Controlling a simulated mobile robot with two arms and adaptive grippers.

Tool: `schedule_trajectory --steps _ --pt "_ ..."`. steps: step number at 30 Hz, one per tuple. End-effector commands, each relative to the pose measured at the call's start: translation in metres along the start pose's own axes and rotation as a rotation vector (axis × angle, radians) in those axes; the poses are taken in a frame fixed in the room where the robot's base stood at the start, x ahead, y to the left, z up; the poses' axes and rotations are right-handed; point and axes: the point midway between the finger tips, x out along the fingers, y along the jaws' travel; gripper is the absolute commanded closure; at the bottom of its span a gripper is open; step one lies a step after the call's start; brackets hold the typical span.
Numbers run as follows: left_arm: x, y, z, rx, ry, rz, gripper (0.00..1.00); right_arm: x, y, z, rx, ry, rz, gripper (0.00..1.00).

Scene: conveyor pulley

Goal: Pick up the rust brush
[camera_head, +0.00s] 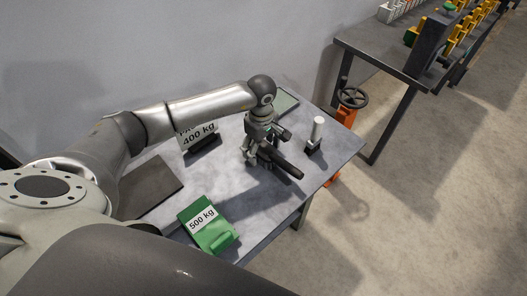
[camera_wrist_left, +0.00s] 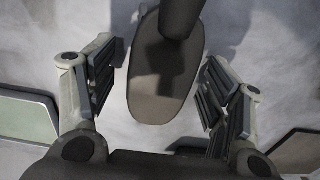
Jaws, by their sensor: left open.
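My left gripper (camera_head: 262,158) is low over the grey workbench and points down. A dark brush-like object, which I take to be the rust brush (camera_head: 286,169), sticks out from beside its fingers toward the lower right. In the left wrist view the brush (camera_wrist_left: 158,85) shows a flat, rounded dark body and a thick round handle at the top. It lies between the two spread fingers of the left gripper (camera_wrist_left: 165,95), with a gap on each side. The fingers hide part of the brush in the head view. My right gripper is not in view.
A green 500 kg block (camera_head: 210,228), a 400 kg block (camera_head: 200,140), a dark plate (camera_head: 150,187) and a green-edged plate (camera_head: 287,101) are on the workbench (camera_head: 262,212). A white-topped tool (camera_head: 317,130) stands at the right. An orange stand with a handwheel (camera_head: 350,98) is beyond the edge.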

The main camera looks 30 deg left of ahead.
Motion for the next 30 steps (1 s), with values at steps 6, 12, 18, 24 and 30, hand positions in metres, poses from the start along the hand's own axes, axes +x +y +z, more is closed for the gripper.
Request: schedule_trajectory --steps 6,12,18,24,30 --pt "0.0 0.0 0.0 0.0 0.0 0.0 0.4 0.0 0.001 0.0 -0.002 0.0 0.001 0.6" --pt "-0.001 0.0 0.0 0.0 0.0 0.0 0.65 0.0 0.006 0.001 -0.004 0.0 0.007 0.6" --pt "-0.001 0.0 0.0 0.0 0.0 0.001 0.81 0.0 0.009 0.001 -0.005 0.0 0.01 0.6" --pt "-0.002 0.0 0.0 0.0 0.001 0.001 0.81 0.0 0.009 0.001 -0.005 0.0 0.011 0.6" --pt "-0.016 0.001 -0.001 -0.001 0.002 0.003 0.81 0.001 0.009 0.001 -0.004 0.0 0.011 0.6"
